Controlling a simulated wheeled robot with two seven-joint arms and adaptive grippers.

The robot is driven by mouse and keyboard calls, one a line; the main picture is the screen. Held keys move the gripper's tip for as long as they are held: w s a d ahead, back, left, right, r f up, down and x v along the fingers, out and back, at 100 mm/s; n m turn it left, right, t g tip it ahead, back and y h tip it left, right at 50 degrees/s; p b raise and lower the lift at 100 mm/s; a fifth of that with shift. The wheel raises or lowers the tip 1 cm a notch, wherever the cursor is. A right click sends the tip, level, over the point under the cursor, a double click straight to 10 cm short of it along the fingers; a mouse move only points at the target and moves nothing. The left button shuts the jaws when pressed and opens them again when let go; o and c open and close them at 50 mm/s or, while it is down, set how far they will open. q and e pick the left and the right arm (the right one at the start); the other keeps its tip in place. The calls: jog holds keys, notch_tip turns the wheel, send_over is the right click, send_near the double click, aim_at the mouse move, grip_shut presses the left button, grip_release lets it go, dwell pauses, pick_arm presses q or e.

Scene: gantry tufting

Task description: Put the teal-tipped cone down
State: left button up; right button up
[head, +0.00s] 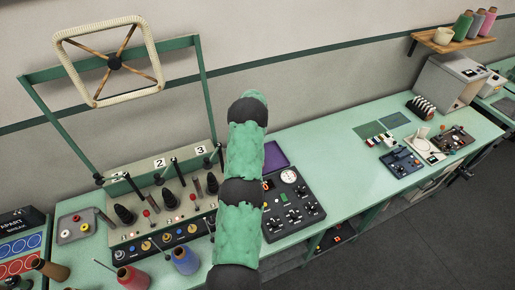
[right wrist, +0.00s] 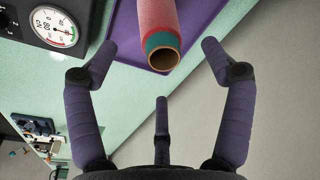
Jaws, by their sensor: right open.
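The teal-tipped cone (right wrist: 162,30) is red with a teal band and an open tan end, in the right wrist view. It is over the purple mat (right wrist: 120,42), its tip towards my gripper; its base is cut off, so I cannot tell if it stands or lies. My right gripper (right wrist: 163,75) is open, with purple fingers on both sides of the tip and one below, apart from it. In the head view my arm hides the cone and the gripper; a piece of the purple mat (head: 277,156) shows beside the arm. My left gripper is not in view.
A black panel with a gauge (head: 290,200) borders the mat, and its gauge shows in the wrist view (right wrist: 55,27). A numbered lever console (head: 165,205) stands left of my arm.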

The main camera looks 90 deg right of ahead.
jog(key=shift+a+r+b, duration=0.15)
jog(key=shift+a+r, duration=0.05)
jog(key=shift+r, duration=1.05)
jog(key=shift+a+r+b, duration=0.15)
jog(key=shift+r, duration=1.05)
